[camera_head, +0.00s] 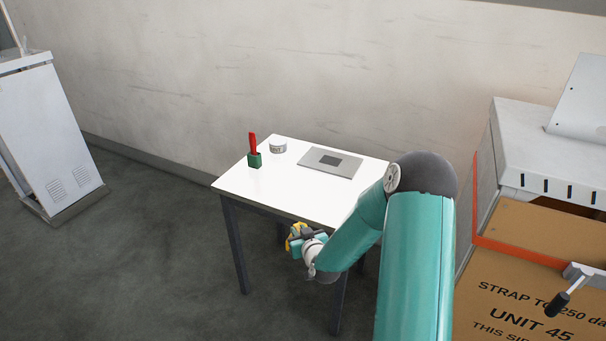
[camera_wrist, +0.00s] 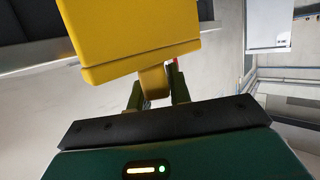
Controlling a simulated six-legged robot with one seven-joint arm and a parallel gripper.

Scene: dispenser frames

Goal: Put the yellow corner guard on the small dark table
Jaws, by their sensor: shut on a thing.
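The yellow corner guard (camera_wrist: 128,38) fills the upper left of the wrist view, held by a narrower yellow part between my two fingers. My gripper (camera_wrist: 157,88) is shut on it. In the head view my gripper (camera_head: 297,237) is small, in front of the table's near edge, with bits of the yellow corner guard (camera_head: 289,244) showing; the rest is hidden. The only table (camera_head: 268,193) in view has a white top and dark legs. I see no dark-topped table. I cannot tell the guard's exact height against the tabletop.
On the table stand a green holder (camera_head: 254,160) with a red item, a small round tin (camera_head: 278,145) and a flat grey plate (camera_head: 330,162). The table's front left is bare. A cardboard box (camera_head: 520,285) is at right, a white cabinet (camera_head: 48,125) at left.

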